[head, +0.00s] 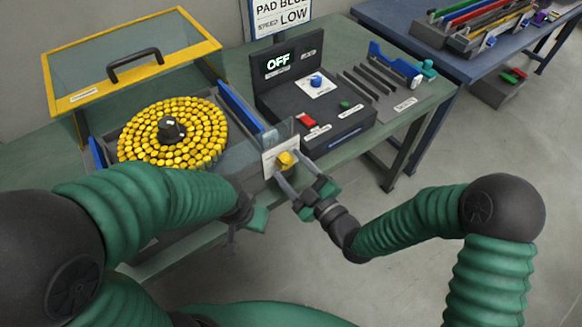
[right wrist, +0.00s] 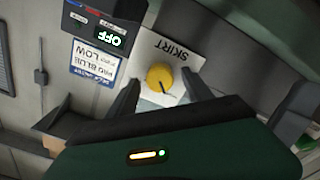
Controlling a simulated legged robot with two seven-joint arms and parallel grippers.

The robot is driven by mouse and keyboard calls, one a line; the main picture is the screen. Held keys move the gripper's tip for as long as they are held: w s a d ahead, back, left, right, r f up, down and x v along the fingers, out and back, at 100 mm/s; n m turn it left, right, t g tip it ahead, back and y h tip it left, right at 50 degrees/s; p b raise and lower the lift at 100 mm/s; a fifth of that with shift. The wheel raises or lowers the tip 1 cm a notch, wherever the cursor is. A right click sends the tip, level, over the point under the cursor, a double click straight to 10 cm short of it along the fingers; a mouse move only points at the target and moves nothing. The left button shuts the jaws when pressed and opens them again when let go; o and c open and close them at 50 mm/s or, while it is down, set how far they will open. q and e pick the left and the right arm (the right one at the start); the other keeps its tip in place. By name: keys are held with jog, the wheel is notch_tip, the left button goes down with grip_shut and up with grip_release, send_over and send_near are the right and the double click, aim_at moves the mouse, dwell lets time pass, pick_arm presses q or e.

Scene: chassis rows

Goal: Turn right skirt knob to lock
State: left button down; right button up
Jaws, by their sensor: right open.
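The yellow skirt knob (head: 286,159) sits on a white plate (head: 272,164) on the front of the machine with the yellow disc. In the right wrist view the yellow knob (right wrist: 160,78) has a dark pointer line, and its plate (right wrist: 180,58) reads SKIRT. My right gripper (head: 287,172) is open, its two fingers on either side of the knob. In the right wrist view the fingers (right wrist: 160,92) also stand apart around the knob, and contact cannot be seen. My left gripper (head: 257,215) is low in front of the table edge; its fingers are mostly hidden.
A black control box (head: 345,125) with an OFF display stands right of the knob. A yellow-framed clear lid (head: 75,100) stands raised behind the yellow-studded disc (head: 205,125). A blue side panel (head: 238,108) is near the plate.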

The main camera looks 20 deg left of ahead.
jog(key=shift+w+a, duration=0.1)
jog(key=shift+a, duration=0.1)
grip_shut()
dwell(0.3)
